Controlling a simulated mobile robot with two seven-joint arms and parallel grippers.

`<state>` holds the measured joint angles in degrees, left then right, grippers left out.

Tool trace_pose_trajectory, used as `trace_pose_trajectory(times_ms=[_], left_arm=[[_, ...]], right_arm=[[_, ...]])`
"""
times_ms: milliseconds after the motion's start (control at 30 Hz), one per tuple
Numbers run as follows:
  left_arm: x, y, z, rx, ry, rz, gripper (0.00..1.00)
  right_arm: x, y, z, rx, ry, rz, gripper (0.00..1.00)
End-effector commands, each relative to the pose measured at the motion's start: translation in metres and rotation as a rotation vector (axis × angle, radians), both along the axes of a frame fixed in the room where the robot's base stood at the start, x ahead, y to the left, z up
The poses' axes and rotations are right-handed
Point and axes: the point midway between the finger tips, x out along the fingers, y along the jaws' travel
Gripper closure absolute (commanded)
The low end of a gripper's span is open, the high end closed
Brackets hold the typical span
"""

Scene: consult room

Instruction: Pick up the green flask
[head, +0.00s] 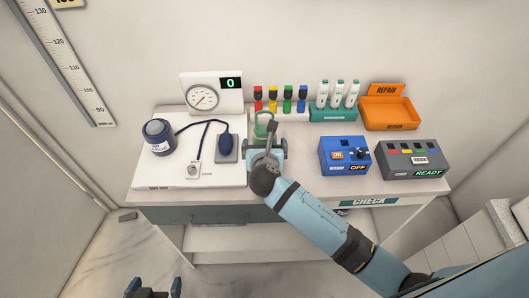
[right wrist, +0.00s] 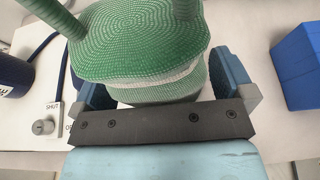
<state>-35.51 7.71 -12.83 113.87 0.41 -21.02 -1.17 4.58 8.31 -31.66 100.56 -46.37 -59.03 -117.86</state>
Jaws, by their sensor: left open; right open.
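The green flask (head: 262,128) stands on the table just beyond my right gripper in the head view, its lower part hidden by the gripper. In the right wrist view the flask (right wrist: 140,45) is large, with a woven-looking green surface, a pale band and green stalk-like parts at the top. My right gripper (head: 265,148) is open, and its two blue fingers stand on either side of the flask in the right wrist view. I cannot tell whether either finger touches it. My left gripper (head: 152,289) is open and empty at the bottom edge, away from the table.
Colored-capped vials (head: 273,95), white bottles (head: 337,95) and an orange tray (head: 388,113) stand behind. A blue box (head: 344,155) and grey box (head: 412,160) stand right.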

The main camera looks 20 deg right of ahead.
Motion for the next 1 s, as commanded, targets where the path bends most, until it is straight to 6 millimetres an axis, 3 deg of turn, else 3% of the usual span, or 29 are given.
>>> trace_pose_trajectory(times_ms=[67,200,300,667,867,1000], left_arm=[[0.0,0.0,0.0,0.0,0.0,0.0,0.0],[0.0,0.0,0.0,0.0,0.0,0.0,0.0],[0.0,0.0,0.0,0.0,0.0,0.0,0.0],[0.0,0.0,0.0,-0.001,0.0,0.001,0.0],[0.0,0.0,0.001,-0.001,0.0,0.001,0.0],[0.0,0.0,0.002,-0.001,0.0,0.001,0.0]], right_arm=[[0.0,0.0,0.0,0.0,0.0,0.0,0.05],[0.0,0.0,0.0,0.0,0.0,0.0,0.37],[0.0,0.0,0.001,0.0,-0.001,0.0,0.54],[0.0,0.0,0.007,0.0,-0.001,-0.001,0.54],[0.001,0.0,0.035,0.002,-0.006,0.0,0.54],[0.001,0.0,0.072,0.002,-0.009,-0.001,0.54]])
